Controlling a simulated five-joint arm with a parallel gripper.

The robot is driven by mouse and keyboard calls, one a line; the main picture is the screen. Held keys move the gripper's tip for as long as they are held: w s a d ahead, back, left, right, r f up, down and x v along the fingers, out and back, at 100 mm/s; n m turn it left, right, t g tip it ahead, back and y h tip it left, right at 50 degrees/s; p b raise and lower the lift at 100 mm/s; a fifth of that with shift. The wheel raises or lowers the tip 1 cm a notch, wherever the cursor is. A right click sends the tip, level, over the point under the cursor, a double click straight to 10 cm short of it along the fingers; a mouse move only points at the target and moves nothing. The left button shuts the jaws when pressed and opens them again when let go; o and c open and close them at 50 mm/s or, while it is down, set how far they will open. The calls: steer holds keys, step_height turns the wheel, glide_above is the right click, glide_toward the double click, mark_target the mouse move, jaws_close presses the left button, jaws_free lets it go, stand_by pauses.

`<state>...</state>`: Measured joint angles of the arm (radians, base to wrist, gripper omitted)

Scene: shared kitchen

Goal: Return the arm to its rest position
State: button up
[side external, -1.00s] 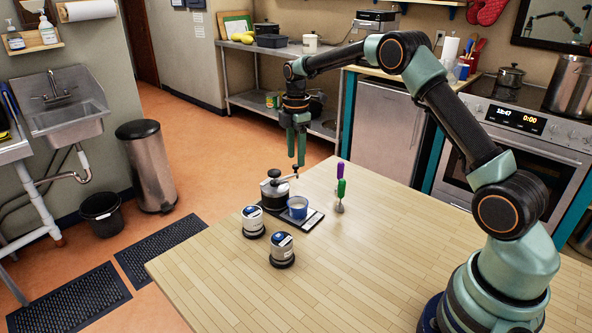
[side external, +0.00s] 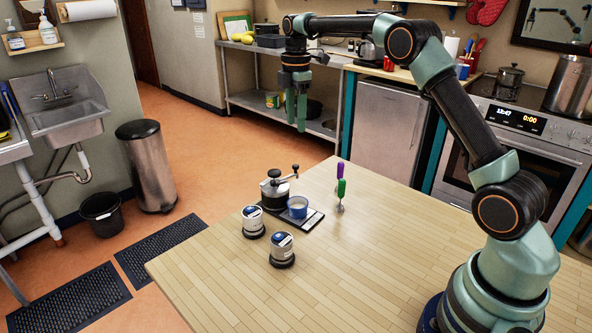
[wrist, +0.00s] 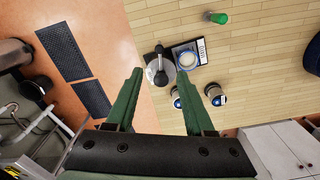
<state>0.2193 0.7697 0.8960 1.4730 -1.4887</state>
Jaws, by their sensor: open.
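My gripper (side external: 296,124) hangs pointing down, well above the wooden table, over the coffee grinder side. In the wrist view its two green fingers (wrist: 156,103) are spread apart with nothing between them. Below it, the coffee grinder (side external: 275,188) with a black crank stands upright on the table. It also shows in the wrist view (wrist: 160,73). The arm reaches out from its base at the table's right side, its forearm nearly level.
A blue cup (side external: 297,208) sits on a dark scale (side external: 311,221) beside the grinder. Two canisters (side external: 253,222) (side external: 282,251) stand in front. The table's front (side external: 370,280) is clear.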

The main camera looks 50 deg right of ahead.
steer(key=s+a+r+m+t, duration=0.3)
steer(key=s+a+r+m, duration=0.4)
steer(key=s+r, duration=0.3)
steer(key=s+a+f+m+t, duration=0.1)
steer(key=s+a+f+m, duration=0.1)
steer(key=s, duration=0.5)
steer(key=s+a+f+m+t, duration=0.1)
steer(key=s+a+f+m, duration=0.1)
steer(key=s+f+m, duration=0.2)
steer(key=s+m, duration=0.1)
steer(key=s, duration=0.2)
steer(key=shift+a+f+m+t, duration=0.2)
steer(key=shift+a+m+t, duration=0.1)
steer(key=shift+a, duration=0.1)
